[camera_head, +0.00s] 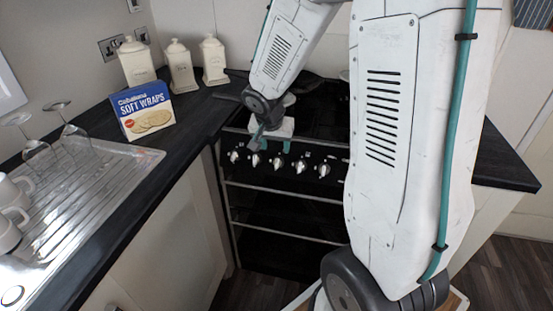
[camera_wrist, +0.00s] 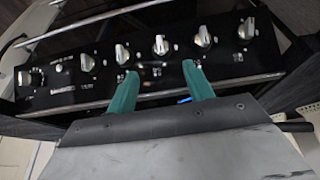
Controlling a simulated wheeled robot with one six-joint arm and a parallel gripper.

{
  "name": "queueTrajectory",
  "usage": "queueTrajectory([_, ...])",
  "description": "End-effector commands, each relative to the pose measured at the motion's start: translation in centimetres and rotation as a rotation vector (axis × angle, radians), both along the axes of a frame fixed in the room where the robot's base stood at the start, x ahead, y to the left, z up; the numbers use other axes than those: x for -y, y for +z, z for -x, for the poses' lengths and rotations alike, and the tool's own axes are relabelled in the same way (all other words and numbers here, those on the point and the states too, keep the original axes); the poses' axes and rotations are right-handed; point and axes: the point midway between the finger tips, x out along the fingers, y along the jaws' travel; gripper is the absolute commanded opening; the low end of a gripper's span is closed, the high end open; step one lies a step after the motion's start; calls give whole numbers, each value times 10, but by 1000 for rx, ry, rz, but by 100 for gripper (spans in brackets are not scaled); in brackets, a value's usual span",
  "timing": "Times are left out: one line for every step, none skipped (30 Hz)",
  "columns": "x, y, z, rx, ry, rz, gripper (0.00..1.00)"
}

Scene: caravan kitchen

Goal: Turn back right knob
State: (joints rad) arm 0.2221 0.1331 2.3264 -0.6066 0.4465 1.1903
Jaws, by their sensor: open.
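The black stove front carries a row of several silver knobs. In the head view the knobs (camera_head: 300,167) run along the panel below the cooktop. Which one is the back right knob cannot be read from the labels. My gripper (camera_head: 272,147) is above the left half of the row in the head view. In the wrist view my gripper (camera_wrist: 160,68) is open, with two teal fingers pointing at the panel. One knob (camera_wrist: 160,45) appears just beyond the gap between the fingertips. Another knob (camera_wrist: 122,54) is close by the left fingertip. Nothing is between the fingers, and contact cannot be seen.
On the left counter stand a Soft Wraps box (camera_head: 145,110), several cream canisters (camera_head: 181,68) and upturned glasses on the metal drainer (camera_head: 85,185). White mugs (camera_head: 8,210) are at the left edge. My arm hides part of the stove's right side. Oven handles (camera_head: 285,237) run below the knobs.

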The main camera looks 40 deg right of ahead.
Motion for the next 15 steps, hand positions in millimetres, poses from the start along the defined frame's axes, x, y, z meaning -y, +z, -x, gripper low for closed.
queueTrajectory([2, -5, -2, 4, -8, -4, 52])
queueTrajectory([2, -8, -4, 5, -11, -6, 52])
queueTrajectory([4, -11, -5, 6, -14, -6, 52])
queueTrajectory([4, -14, -6, 7, -15, -7, 52])
queueTrajectory([5, -17, -7, 7, -16, -7, 52])
queueTrajectory([7, -22, -8, 6, -16, -7, 52])
queueTrajectory([8, -26, -8, 6, -16, -7, 52])
queueTrajectory([9, -30, -9, 5, -15, -7, 52])
queueTrajectory([11, -37, -11, 5, -15, -9, 52])
queueTrajectory([13, -41, -12, 4, -14, -7, 52])
queueTrajectory([14, -46, -13, 5, -16, -8, 52])
queueTrajectory([16, -52, -15, 5, -15, -7, 52])
queueTrajectory([17, -56, -16, 5, -15, -8, 52])
queueTrajectory([19, -60, -17, 5, -15, -9, 52])
queueTrajectory([20, -64, -18, 6, -14, -7, 52])
